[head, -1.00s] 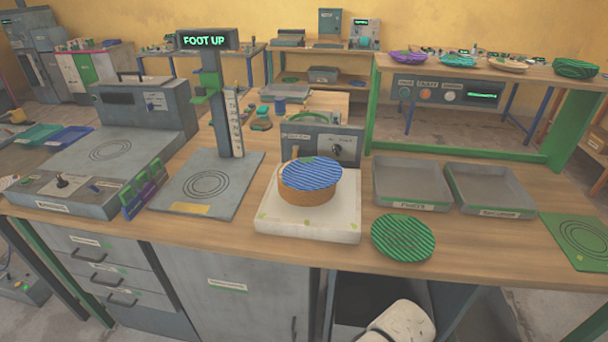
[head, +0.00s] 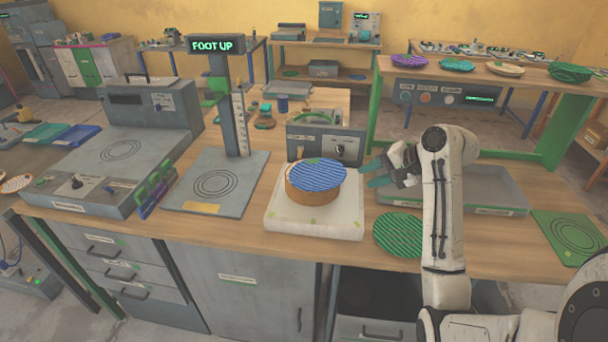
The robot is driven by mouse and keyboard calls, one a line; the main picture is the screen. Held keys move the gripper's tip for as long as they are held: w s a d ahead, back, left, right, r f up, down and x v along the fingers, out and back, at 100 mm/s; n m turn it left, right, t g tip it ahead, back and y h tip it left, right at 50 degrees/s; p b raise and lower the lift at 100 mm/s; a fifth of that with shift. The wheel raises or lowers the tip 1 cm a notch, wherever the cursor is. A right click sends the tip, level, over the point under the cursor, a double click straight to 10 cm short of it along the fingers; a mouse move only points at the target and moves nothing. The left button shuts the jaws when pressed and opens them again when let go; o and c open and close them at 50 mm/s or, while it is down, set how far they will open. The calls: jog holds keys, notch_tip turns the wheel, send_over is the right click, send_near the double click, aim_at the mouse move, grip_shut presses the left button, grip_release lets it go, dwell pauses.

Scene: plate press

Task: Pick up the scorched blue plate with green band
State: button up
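A blue striped plate (head: 318,174) with a small green mark near its far edge lies on top of a round brown block (head: 312,195). The block stands on a white square base (head: 300,223) on the workbench. I cannot make out scorching on the plate at this size. My gripper (head: 370,174) is just right of the plate, apart from it, with its teal fingers pointing left. The fingers look spread, with nothing between them. My arm hides part of the trays and the right edge of the green striped plate.
A green striped plate (head: 398,232) lies on the bench near its front edge. Grey trays (head: 497,209) stand behind my arm. A press with a FOOT UP display (head: 216,46) stands left of the white base. A grey control box (head: 326,145) is close behind the blue plate.

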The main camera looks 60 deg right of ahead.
aim_at(340, 182)
jog(key=x, duration=0.3)
jog(key=p+x, duration=0.1)
jog(key=x, duration=0.6)
jog(key=shift+w+d+r+p, duration=0.2)
jog(key=shift+w+d+p, duration=0.05)
jog(key=shift+d+p, duration=0.05)
grip_shut()
